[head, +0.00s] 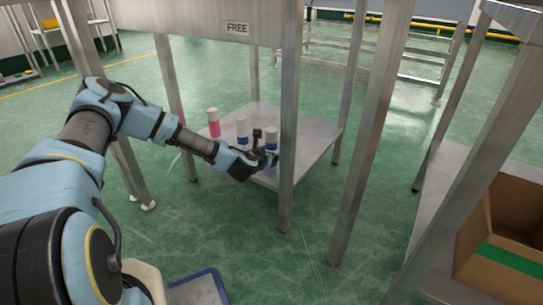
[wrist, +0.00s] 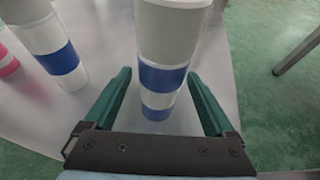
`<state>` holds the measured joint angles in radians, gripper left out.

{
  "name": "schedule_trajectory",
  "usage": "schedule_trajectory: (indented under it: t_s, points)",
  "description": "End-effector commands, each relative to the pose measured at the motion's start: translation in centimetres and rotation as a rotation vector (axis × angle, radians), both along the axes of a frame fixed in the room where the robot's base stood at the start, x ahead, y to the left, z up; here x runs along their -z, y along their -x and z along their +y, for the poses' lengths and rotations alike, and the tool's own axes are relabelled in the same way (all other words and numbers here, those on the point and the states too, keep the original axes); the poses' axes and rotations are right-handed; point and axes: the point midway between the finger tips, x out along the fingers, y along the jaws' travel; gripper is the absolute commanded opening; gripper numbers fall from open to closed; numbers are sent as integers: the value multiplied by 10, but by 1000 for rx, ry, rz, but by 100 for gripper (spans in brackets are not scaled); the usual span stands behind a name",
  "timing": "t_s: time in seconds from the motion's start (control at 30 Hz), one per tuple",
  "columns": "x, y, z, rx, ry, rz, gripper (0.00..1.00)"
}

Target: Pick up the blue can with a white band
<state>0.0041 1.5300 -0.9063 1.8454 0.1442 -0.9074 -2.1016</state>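The blue can with a white band (wrist: 162,78) stands upright on a grey lower shelf (wrist: 225,125). It has a white upper part, and its blue lower part is split by a white band. In the head view the can (head: 271,140) is the rightmost of three, partly hidden by my gripper. My gripper (wrist: 160,74) is open, with one green finger on each side of the can's lower part. Small gaps show between the fingers and the can in the wrist view. My gripper (head: 264,160) is low over the shelf's front in the head view.
A white can with one blue band (wrist: 58,55) stands just left of my left finger. A pink-and-white can (head: 213,123) stands farther left. A table leg (head: 289,120) rises close to the right of my gripper. A cardboard box (head: 490,225) sits at the right.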

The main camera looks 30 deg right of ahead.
Motion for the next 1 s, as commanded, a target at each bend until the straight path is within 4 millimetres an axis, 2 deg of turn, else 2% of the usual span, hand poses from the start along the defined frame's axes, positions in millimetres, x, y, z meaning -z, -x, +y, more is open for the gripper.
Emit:
schedule_trajectory:
  t_s: [0.07,0.77,1.0]
  points:
    - [0,0,0,0,0,0,79]
    - [0,0,0,0,0,0,0]
    - [0,0,0,0,0,0,0]
